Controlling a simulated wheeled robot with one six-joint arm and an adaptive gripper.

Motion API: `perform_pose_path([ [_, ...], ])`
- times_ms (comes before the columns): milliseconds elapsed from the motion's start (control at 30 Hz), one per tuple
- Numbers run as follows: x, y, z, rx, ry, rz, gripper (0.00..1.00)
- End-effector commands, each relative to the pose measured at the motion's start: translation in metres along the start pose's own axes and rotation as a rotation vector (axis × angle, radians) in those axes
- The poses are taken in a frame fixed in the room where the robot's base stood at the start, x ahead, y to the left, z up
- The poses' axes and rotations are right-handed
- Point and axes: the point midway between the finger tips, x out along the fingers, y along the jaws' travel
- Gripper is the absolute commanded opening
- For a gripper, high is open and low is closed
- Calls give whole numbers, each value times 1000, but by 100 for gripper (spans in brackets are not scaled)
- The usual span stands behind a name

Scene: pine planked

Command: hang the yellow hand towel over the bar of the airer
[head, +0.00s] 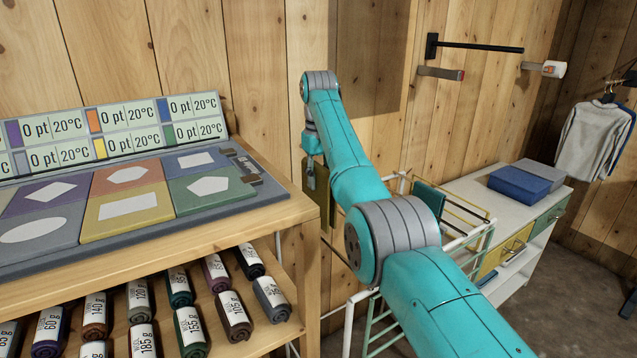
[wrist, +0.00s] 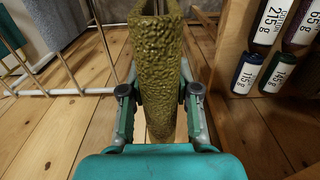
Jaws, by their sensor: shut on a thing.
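The yellow hand towel (head: 318,187) looks olive in this light and hangs down below my gripper (head: 312,152) in the head view, beside the right end of the wooden bench. In the wrist view my gripper (wrist: 158,95) is shut on the towel (wrist: 158,60), which is folded between the two fingers. The airer (head: 349,325) is a white frame with coloured rails, partly hidden behind my arm. Its white wires (wrist: 62,92) show at the left in the wrist view, apart from the towel. A teal cloth (head: 429,198) hangs on the airer.
The wooden bench (head: 262,222) with a panel of coloured tiles (head: 130,207) stands left, with several labelled rolls on its shelves (head: 188,330). A white cabinet (head: 480,200) with blue boxes (head: 519,186) stands right. Bare plank floor (wrist: 60,135) shows below the towel.

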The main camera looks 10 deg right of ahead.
Motion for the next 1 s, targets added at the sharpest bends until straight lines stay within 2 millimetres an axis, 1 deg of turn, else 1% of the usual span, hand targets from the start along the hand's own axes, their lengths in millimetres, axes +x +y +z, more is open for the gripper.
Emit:
perform_pose_path([
  [533, -1, 0, 0, -1, 0, 0, 11],
  [667, 3, 0, 0, -1, 0, 0, 11],
  [1000, 23, 0, 0, -1, 0, 0, 11],
])
